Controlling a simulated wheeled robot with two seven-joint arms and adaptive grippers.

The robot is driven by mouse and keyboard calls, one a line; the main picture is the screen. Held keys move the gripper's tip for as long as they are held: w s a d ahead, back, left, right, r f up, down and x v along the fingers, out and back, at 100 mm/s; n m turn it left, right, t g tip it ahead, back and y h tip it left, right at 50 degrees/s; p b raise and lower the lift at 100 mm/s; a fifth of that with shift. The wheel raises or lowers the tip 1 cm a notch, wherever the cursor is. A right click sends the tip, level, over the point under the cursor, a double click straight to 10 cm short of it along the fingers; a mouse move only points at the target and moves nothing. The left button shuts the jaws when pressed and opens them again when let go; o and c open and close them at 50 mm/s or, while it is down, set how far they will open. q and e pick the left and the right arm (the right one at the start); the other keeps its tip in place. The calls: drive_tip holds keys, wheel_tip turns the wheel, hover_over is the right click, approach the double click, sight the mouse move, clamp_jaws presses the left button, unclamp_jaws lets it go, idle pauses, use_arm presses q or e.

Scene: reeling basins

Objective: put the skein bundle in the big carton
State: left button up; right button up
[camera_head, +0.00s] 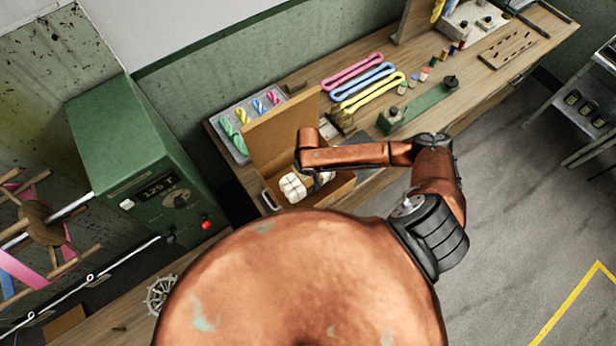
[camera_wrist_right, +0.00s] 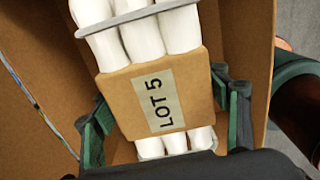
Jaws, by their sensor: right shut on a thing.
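The skein bundle (camera_head: 292,187) is a set of white skeins in a brown band. The band reads "LOT 5" in the right wrist view (camera_wrist_right: 150,92). My right gripper (camera_wrist_right: 162,115) is shut on it, with one finger on each side of the band. In the head view, the right gripper (camera_head: 320,181) is mostly hidden under my arm. The big carton (camera_head: 274,132) is open brown cardboard with a raised flap. The bundle is at its opening, with carton walls (camera_wrist_right: 247,45) around it. I cannot tell whether it touches the bottom. My left gripper is out of view.
The carton is on a wooden bench (camera_head: 480,88). A tray (camera_head: 222,124) of coloured twisted skeins is beside it. Pink (camera_head: 352,70), blue (camera_head: 363,81) and yellow skeins (camera_head: 374,91) lie behind, near a green fixture (camera_head: 420,106). A green cabinet (camera_head: 140,150) stands left.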

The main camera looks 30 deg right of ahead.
drive_tip(key=shift+f+b, duration=0.35)
drive_tip(key=shift+f, duration=0.05)
drive_tip(key=shift+f+b, duration=0.8)
drive_tip(key=shift+f, duration=1.3)
drive_tip(key=o, duration=1.9)
drive_tip(key=shift+f, duration=0.1)
